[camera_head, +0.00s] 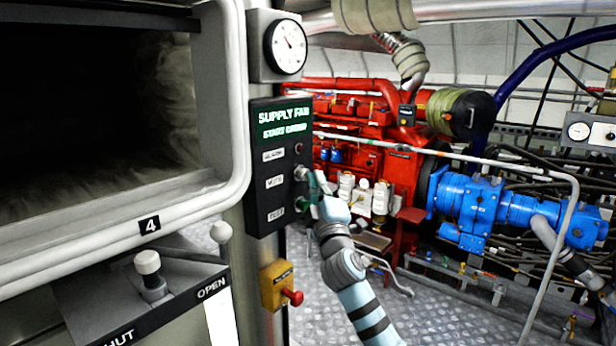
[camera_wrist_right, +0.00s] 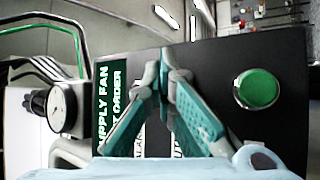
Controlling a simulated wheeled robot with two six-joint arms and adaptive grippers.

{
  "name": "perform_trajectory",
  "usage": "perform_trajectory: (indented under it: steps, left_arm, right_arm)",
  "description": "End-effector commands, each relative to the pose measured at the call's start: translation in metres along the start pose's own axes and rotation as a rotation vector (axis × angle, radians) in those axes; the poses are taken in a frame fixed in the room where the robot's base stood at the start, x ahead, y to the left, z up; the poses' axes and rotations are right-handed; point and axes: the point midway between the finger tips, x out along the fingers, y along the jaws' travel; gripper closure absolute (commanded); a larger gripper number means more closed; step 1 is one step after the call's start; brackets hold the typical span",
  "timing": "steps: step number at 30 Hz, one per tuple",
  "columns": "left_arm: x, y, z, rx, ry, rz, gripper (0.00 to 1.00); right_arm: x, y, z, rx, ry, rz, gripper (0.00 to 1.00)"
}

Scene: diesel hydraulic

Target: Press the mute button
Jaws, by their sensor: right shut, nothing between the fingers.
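The black control panel (camera_head: 265,225) has a lit "SUPPLY FAN START ORDER" display (camera_head: 284,124) and rows of labels below it. The mute label (camera_head: 274,181) is on the middle row, under the alarm label. My right gripper (camera_head: 306,175) is shut and empty, its tips at the panel's right side, level with the mute row. In the wrist view the joined fingertips (camera_wrist_right: 166,62) are in front of the panel (camera_wrist_right: 215,75). They and the fingers hide the mute button, and I cannot tell whether they touch it. My left gripper is not in view.
A green button (camera_wrist_right: 257,89) is on the panel, beside my fingers in the wrist view. A gauge (camera_head: 287,46) is above the panel. A yellow box with a red knob (camera_head: 291,297) is below. A red engine (camera_head: 400,165) and blue machinery (camera_head: 475,208) stand behind, right.

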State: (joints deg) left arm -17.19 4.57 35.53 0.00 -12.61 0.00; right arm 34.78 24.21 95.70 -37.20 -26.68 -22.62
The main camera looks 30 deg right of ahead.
Motion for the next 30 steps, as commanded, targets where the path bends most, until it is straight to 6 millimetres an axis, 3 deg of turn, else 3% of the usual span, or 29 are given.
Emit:
perform_trajectory:
  steps: [21, 30]
  left_arm:
    - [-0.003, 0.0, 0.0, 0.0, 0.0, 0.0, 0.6]
    - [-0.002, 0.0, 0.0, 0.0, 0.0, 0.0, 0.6]
  right_arm:
    - [-0.015, 0.01, 0.011, -0.002, -0.001, 0.0, 1.0]
    - [-0.035, 0.024, 0.025, -0.004, 0.0, 0.001, 1.0]
